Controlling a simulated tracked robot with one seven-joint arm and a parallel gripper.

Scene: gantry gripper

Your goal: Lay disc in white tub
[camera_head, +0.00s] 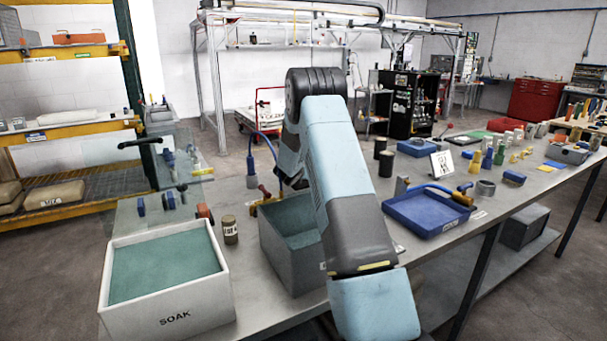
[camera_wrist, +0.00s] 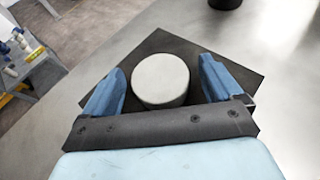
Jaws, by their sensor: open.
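A pale grey round disc (camera_wrist: 160,84) sits on a dark square mat (camera_wrist: 160,42) in the wrist view. My gripper (camera_wrist: 162,66) is open, with one blue finger on each side of the disc and a visible gap on at least the right. Whether the fingers are down at the disc's height I cannot tell. The white tub (camera_head: 168,318), marked SOAK, stands at the front left of the bench in the head view, with a flat teal surface inside. In the head view my arm covers part of the bench, and neither disc nor gripper shows.
A grey bin (camera_head: 283,262), also teal inside, stands right of the tub, partly behind my arm. A small labelled cylinder (camera_head: 230,229) stands between them. A blue tray (camera_head: 428,222) lies further right. Clear panels with small parts stand behind the tub.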

